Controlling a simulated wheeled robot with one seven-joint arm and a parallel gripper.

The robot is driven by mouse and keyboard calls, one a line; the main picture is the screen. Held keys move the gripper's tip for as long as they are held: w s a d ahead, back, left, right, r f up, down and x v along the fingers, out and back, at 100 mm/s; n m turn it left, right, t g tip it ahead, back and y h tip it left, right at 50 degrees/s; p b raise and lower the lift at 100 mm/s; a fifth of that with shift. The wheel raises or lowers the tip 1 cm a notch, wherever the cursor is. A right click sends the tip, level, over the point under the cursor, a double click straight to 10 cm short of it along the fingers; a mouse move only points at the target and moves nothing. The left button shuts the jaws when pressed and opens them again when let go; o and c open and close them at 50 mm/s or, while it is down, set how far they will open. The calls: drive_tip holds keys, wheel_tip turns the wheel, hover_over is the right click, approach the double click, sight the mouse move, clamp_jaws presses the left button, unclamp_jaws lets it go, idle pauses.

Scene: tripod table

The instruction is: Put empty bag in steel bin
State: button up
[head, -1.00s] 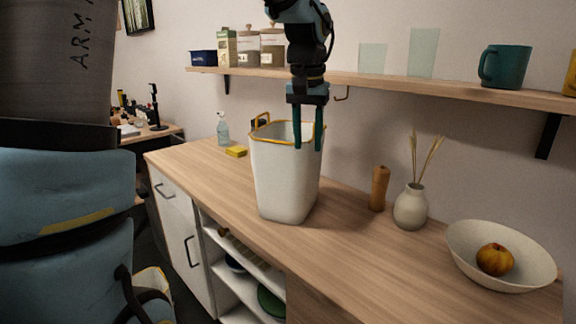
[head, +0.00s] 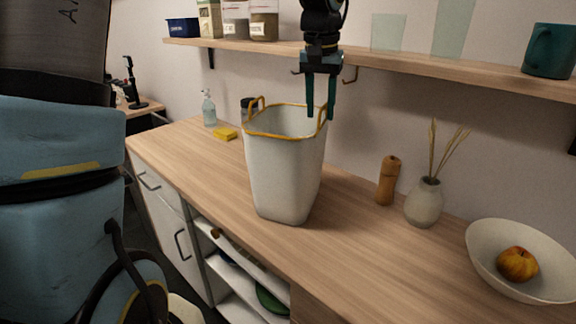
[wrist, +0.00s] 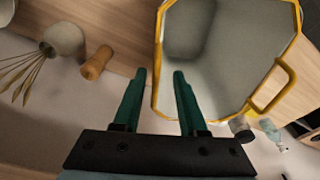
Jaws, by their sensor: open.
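An off-white, bucket-shaped container with a yellow rim and two yellow handles, likely the bag (head: 283,175), stands upright and open-topped on the wooden counter. Its inside looks empty in the wrist view (wrist: 205,65). My gripper (head: 321,112) is open, fingers pointing down at the bag's right handle. In the wrist view, the yellow rim shows by the fingertips (wrist: 159,76), close to the right finger. I cannot tell whether the fingers touch it. No steel bin is visible in these views.
A wall shelf (head: 400,62) runs behind my gripper, with hooks beneath. A wooden mill (head: 388,182), vase (head: 424,203) and bowl (head: 508,262) stand right of the bag. A yellow sponge (head: 225,134) and spray bottle (head: 209,109) are left. The front counter is clear.

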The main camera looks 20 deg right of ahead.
sight(321, 145)
drive_tip(key=shift+w+d+f+p, duration=0.15)
drive_tip(key=shift+f+p, duration=0.2)
drive_tip(key=shift+f, duration=0.65)
drive_tip(key=shift+d+f+p, duration=0.15)
drive_tip(key=shift+f+p, duration=0.2)
drive_tip(key=shift+f, duration=0.6)
drive_tip(key=shift+w+d+f+p, duration=0.15)
drive_tip(key=shift+f+p, duration=0.2)
drive_tip(key=shift+f, duration=0.65)
drive_tip(key=shift+c, duration=0.3)
clamp_jaws()
